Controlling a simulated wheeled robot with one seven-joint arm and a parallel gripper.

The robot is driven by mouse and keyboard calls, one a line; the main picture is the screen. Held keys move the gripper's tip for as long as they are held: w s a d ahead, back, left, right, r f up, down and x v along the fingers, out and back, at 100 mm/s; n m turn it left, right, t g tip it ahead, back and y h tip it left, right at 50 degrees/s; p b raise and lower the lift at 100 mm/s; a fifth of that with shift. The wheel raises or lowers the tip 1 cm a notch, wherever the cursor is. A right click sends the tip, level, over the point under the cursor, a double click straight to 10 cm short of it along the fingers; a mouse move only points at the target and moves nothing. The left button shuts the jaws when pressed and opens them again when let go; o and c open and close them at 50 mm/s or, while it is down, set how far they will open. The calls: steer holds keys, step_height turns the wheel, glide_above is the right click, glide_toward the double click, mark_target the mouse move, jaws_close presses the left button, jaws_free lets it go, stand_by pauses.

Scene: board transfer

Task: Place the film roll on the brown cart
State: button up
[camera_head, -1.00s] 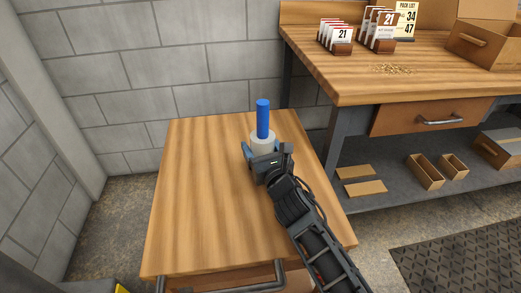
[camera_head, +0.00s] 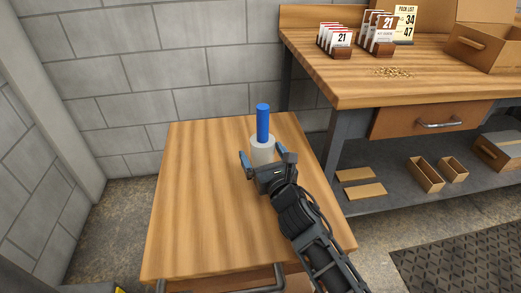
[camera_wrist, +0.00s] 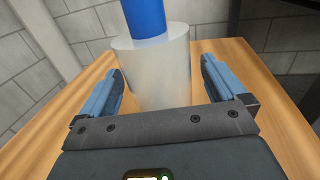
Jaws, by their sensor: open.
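The film roll (camera_head: 262,145) stands upright on the wooden top of the brown cart (camera_head: 200,205), near its far right part. It has a pale, translucent body with a blue core sticking up from it. My gripper (camera_head: 263,156) is open on the near side of the roll, with one blue finger to each side and gaps between. In the wrist view the roll (camera_wrist: 152,65) stands upright between and beyond the open fingers. Its top end is cut off there, and its lower edge is partly hidden by my gripper.
A workbench (camera_head: 350,82) stands to the right, with card holders (camera_head: 335,38) and a cardboard box (camera_head: 488,45) on top. Small open boxes (camera_head: 425,174) lie on its lower shelf. A block wall (camera_head: 150,60) is behind the cart. The cart's left half is clear.

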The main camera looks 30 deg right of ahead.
steer(key=s, duration=0.6)
steer(key=s+a, duration=0.1)
steer(key=s, duration=0.3)
steer(key=shift+a, duration=0.1)
